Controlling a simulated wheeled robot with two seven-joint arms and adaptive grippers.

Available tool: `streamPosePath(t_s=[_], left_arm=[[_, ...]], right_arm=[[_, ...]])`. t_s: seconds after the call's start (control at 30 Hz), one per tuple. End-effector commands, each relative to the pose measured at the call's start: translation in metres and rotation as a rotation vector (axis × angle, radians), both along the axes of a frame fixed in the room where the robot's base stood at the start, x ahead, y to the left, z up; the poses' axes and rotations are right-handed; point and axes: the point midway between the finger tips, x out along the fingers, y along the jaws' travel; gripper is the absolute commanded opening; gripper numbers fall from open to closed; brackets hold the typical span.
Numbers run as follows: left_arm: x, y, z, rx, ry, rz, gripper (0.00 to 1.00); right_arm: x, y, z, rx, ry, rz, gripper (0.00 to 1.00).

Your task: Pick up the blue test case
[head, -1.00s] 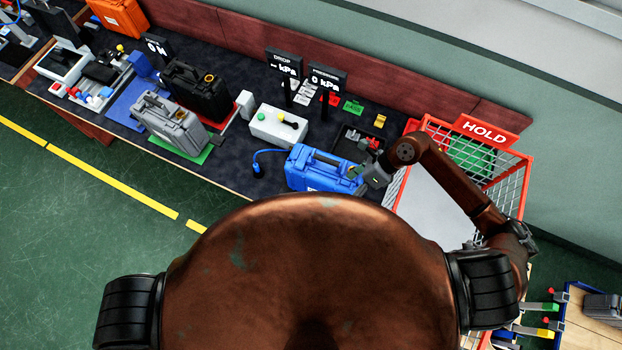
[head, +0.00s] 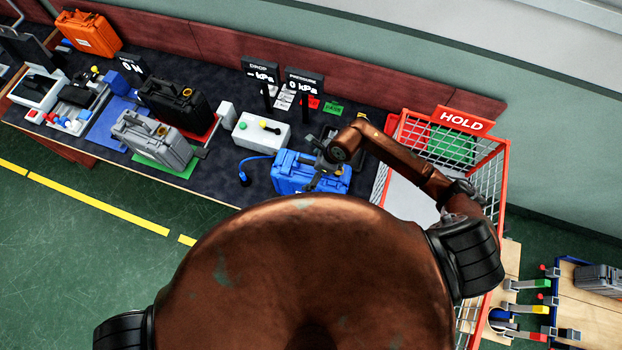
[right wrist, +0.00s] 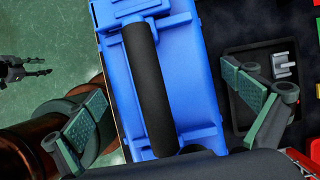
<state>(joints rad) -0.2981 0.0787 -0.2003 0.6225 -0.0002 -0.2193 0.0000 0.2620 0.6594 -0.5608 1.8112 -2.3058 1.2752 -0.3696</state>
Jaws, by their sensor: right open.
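The blue test case (head: 290,178) lies on the dark bench top, left of the red HOLD basket. My right gripper (head: 322,176) is over its right part. In the right wrist view the blue case (right wrist: 190,75) fills the middle, with its black handle (right wrist: 150,85) running lengthwise. The fingers of my right gripper (right wrist: 165,92) are open, one on each side of the case and handle; I cannot tell whether they touch it. A dark gripper-like shape (right wrist: 22,70) over the green floor may be my left gripper, too small to read.
The HOLD basket (head: 386,165) stands close to the right. A dark tray (right wrist: 280,75) lies beside the blue case.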

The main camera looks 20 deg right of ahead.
Motion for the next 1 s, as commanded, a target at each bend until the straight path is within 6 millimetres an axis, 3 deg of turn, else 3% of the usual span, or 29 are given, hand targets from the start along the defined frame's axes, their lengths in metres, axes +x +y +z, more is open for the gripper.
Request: streamPosePath(t_s=[0.27,1.0], left_arm=[[-0.0067,0.0006,-0.0001,0.001,0.009,0.001,0.36],[-0.0027,0.0013,0.0004,0.001,0.004,0.000,0.36]], right_arm=[[0.0006,0.0012,-0.0048,-0.001,0.000,0.001,1.00],[0.0008,0.0010,-0.0041,0.000,0.000,0.000,0.50]])
